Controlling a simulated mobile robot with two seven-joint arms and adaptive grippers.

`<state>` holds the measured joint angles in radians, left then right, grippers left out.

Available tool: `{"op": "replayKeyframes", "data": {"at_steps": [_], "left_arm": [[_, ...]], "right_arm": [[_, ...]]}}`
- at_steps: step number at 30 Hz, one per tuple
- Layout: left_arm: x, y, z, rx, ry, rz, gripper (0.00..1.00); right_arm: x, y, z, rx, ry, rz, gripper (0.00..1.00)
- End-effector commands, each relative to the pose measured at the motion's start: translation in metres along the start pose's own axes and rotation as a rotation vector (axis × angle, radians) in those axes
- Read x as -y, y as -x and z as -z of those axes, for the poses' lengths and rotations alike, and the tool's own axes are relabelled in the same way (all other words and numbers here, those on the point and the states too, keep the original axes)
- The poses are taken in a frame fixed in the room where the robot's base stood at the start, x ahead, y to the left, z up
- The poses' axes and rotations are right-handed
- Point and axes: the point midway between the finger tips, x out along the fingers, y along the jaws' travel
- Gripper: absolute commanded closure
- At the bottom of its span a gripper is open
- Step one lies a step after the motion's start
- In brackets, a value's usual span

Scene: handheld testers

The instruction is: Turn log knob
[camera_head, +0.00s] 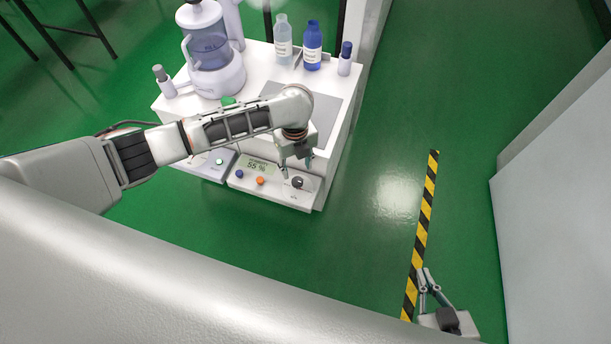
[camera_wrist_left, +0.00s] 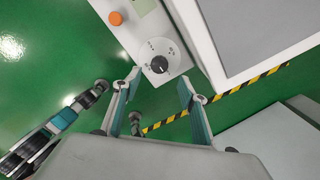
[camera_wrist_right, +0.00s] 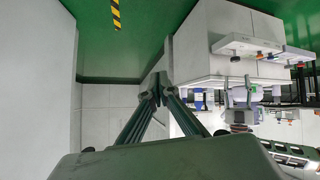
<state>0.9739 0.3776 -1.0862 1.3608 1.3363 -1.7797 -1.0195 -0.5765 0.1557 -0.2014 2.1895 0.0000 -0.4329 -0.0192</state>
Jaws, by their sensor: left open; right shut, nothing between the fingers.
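The black knob (camera_head: 297,183) sits on a pale round dial at the right end of the front panel of a white tester (camera_head: 268,192). The knob (camera_wrist_left: 159,64) also shows in the left wrist view, just beyond and between the open fingers. My left gripper (camera_head: 296,166) is open and empty, pointing down just above and behind the knob; whether a finger touches it I cannot tell. The left gripper also shows in its wrist view (camera_wrist_left: 160,85). My right gripper (camera_head: 430,277) is shut and empty, low over the floor at the right; it also shows in its wrist view (camera_wrist_right: 158,88).
The panel has a display (camera_head: 257,167) reading 55 %, a blue button (camera_head: 239,173) and an orange button (camera_head: 260,180). Bottles (camera_head: 312,46) and a humidifier-like appliance (camera_head: 213,60) stand behind on the white bench. Green floor with a striped tape (camera_head: 422,235) is clear to the right.

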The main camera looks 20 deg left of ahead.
Motion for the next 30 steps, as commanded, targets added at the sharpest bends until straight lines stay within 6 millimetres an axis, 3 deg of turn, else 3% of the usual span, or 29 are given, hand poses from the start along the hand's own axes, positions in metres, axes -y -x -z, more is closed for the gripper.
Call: {"op": "replayKeyframes", "data": {"at_steps": [5, 12, 25, 26, 30], "left_arm": [[-0.003, -0.035, 0.004, -0.010, 0.001, -0.008, 0.58], [-0.002, -0.067, 0.004, -0.008, 0.002, -0.005, 0.58], [0.001, -0.072, 0.001, -0.001, 0.002, 0.002, 0.58], [0.001, -0.072, 0.001, -0.001, 0.002, 0.002, 0.60], [0.000, -0.072, 0.001, -0.001, 0.002, 0.002, 0.96]], "right_arm": [[0.011, -0.004, -0.013, 0.018, -0.009, 0.019, 1.00], [0.011, -0.007, -0.005, -0.001, -0.008, 0.024, 1.00], [0.009, -0.007, 0.007, -0.025, -0.008, 0.024, 1.00], [0.010, -0.007, 0.007, -0.025, -0.008, 0.024, 1.00], [0.010, -0.008, 0.005, -0.022, -0.007, 0.025, 1.00]]}}
